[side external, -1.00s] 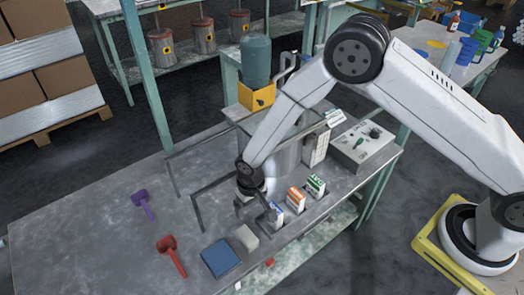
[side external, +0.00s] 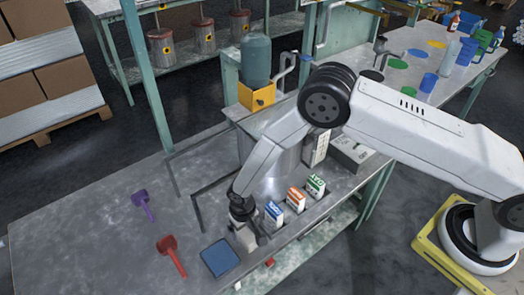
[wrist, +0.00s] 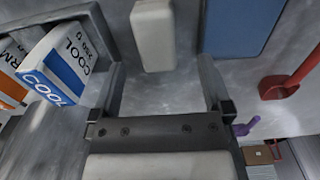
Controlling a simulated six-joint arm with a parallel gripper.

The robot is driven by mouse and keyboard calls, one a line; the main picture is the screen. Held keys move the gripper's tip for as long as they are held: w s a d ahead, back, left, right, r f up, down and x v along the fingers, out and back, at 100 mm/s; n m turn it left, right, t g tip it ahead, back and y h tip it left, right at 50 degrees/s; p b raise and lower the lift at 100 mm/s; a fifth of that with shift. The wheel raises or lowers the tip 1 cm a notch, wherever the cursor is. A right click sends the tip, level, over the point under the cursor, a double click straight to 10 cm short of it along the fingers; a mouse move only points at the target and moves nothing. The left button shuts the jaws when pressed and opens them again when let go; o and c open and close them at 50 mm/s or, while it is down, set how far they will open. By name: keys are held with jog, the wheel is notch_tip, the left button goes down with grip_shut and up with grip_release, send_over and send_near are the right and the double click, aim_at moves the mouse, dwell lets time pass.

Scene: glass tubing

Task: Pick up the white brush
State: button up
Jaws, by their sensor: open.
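The white brush is a small off-white block (wrist: 153,38) at the top middle of the wrist view, on the grey table beside a blue pad. My gripper (wrist: 161,72) is open and empty, its two fingers pointing toward the brush. The near end of the brush lies about between the fingertips in the picture, with space on both sides. In the side view my gripper (side external: 244,238) is low over the table and covers most of the brush. I cannot tell its exact height above it.
The blue pad (side external: 220,258) lies close beside the brush. A blue-and-white COOL box (side external: 273,215) stands on the other side, with orange and green boxes beyond it. Red (side external: 171,255) and purple (side external: 143,203) scoops lie to the left. The table's left part is clear.

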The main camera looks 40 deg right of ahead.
aim_at(247, 235)
jog(key=shift+f, duration=0.15)
jog(key=shift+s+d+f, duration=0.1)
jog(key=shift+d+f, duration=0.1)
jog(key=shift+f, duration=2.35)
jog(key=shift+c, duration=0.2)
grip_shut()
jog(key=shift+r, duration=0.1)
